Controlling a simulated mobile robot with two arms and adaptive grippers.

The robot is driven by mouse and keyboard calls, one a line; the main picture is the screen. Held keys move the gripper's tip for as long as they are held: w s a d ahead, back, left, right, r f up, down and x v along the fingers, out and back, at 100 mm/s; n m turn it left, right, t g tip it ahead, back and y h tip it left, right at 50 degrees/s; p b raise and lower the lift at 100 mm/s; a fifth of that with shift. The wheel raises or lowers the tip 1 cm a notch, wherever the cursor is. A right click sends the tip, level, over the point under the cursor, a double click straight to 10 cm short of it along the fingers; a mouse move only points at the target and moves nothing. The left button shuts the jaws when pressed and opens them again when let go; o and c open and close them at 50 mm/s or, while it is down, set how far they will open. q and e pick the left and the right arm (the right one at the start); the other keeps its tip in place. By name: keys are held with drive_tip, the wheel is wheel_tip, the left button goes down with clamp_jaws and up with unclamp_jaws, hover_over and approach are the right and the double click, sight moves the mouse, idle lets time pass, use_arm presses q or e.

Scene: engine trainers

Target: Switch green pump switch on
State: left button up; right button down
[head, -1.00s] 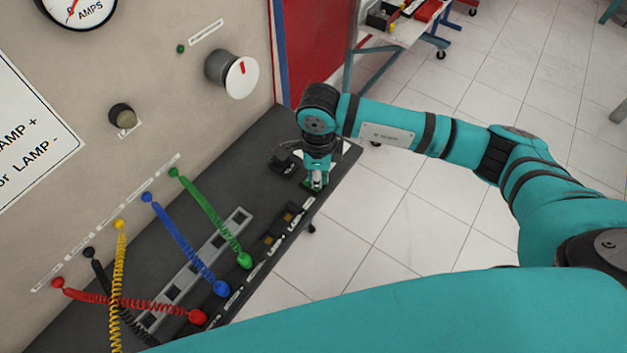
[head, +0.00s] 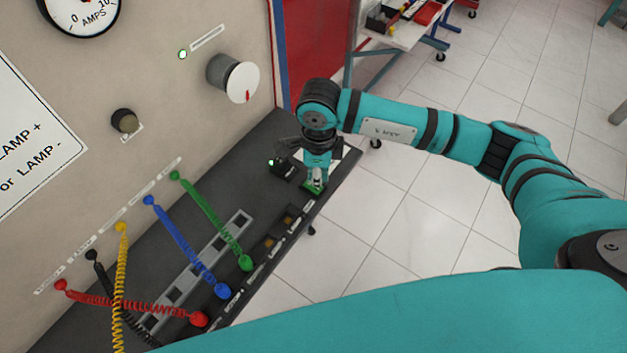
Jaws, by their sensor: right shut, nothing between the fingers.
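The green pump switch (head: 313,189) is a small green piece at the far right end of the row along the front edge of the dark bench. My right gripper (head: 315,181) points down at it from above, shut and empty. Its fingertips are at the switch and partly cover it, so the exact contact and the switch's tilt are hard to tell. A small green light (head: 271,162) glows on a black box (head: 281,170) just left of the gripper. My left gripper is not in view.
The panel carries a lit green lamp (head: 183,54), a white dial (head: 242,82) with its red mark low, and a black knob (head: 124,120). Open floor (head: 400,220) lies to the right.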

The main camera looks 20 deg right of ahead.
sight(318, 188)
drive_tip(key=shift+r+p, duration=0.8)
drive_tip(key=shift+r, duration=1.3)
